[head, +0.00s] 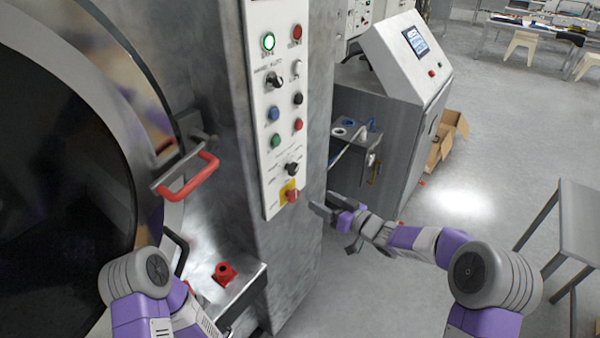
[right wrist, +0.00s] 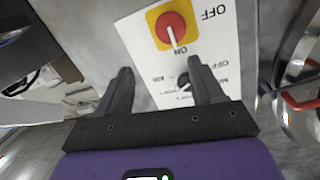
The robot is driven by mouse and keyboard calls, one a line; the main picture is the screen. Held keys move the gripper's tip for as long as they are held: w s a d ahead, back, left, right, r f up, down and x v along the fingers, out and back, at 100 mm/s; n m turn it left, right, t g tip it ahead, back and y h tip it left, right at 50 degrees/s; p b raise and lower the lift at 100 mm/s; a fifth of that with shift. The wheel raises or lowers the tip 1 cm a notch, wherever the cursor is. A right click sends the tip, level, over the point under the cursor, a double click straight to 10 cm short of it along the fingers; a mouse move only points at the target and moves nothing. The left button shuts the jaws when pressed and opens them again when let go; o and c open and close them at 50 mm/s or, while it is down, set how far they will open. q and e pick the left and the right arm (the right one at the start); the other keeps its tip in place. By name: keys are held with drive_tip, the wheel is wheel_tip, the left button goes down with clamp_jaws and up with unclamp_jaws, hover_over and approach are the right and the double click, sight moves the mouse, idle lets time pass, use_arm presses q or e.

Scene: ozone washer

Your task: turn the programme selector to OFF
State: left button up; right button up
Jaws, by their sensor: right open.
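The control panel (head: 272,120) is a tall white plate on the grey machine column. A black rotary knob (head: 291,169) sits low on it, apparently the programme selector. In the right wrist view this knob (right wrist: 184,79) is partly hidden by a finger, and an OFF label shows near it, upside down; its exact setting is unclear. A red rotary switch on a yellow square (head: 291,193) is just below the knob; in the wrist view its white mark (right wrist: 171,36) points to ON. My right gripper (head: 333,216) is open and empty, right of the panel's lower end, apart from it. My left gripper is out of view.
Other buttons and a lit green lamp (head: 268,41) are higher on the panel. A red door handle (head: 190,176) sticks out at left by the round door. A grey cabinet with screen (head: 400,80) stands behind at right. Open floor lies right of the column.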

sight(295, 169)
wheel_tip(295, 169, up, 8)
drive_tip(key=a+n+g+y, duration=0.1)
drive_tip(key=n+y, duration=0.2)
drive_tip(key=n, duration=0.1)
drive_tip(key=x, duration=0.7)
drive_tip(key=shift+a+f, duration=0.15)
drive_tip(key=shift+a, duration=0.15)
drive_tip(key=shift+c, duration=0.3)
drive_tip(key=c, duration=0.9)
drive_tip(key=shift+c, duration=0.2)
